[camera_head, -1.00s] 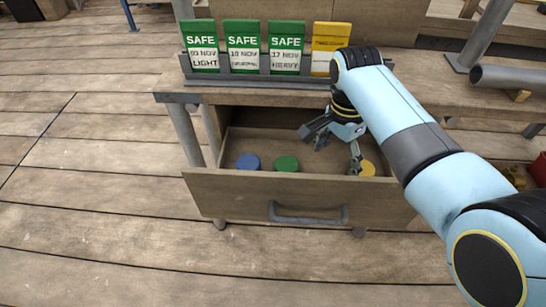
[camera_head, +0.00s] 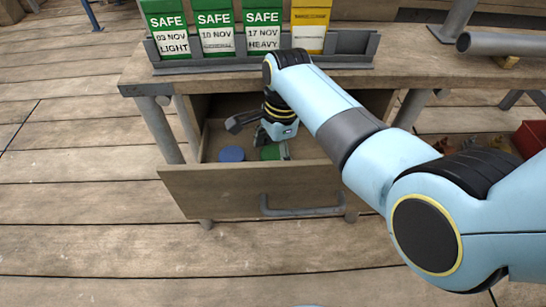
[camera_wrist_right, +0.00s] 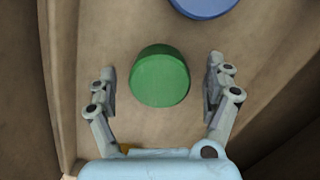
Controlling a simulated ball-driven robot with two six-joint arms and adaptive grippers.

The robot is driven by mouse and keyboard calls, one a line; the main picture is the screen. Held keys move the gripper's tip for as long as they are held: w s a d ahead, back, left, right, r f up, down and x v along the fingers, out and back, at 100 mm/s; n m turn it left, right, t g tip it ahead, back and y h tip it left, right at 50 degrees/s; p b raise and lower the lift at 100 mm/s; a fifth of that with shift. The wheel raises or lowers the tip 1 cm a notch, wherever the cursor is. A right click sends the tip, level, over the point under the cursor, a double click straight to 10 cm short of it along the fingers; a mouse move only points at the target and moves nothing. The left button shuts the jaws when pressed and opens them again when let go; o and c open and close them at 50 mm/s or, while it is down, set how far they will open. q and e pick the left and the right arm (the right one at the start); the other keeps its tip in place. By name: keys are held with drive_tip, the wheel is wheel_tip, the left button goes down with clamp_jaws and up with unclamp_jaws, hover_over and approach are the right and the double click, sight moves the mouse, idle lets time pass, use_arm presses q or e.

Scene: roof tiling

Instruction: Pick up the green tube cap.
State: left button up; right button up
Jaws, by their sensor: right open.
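The green tube cap (camera_wrist_right: 160,77) is a round disc lying in the open drawer. In the right wrist view it sits between the two fingers of my right gripper (camera_wrist_right: 163,88), with a gap on each side. In the head view the green cap (camera_head: 269,152) is partly hidden by my right gripper (camera_head: 263,140), which reaches down into the drawer. The right gripper is open and holds nothing. My left gripper is not in view.
A blue cap (camera_head: 231,154) lies to the left in the same drawer (camera_head: 250,192); it also shows in the right wrist view (camera_wrist_right: 205,5). The drawer walls are close around the gripper. Green and yellow cards (camera_head: 213,28) stand in a rack on the bench (camera_head: 140,75).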

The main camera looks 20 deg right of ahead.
sight(275, 155)
drive_tip(key=shift+r, duration=0.1)
drive_tip(key=shift+c, duration=0.4)
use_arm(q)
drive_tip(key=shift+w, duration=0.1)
use_arm(e)
drive_tip(key=c, duration=0.9)
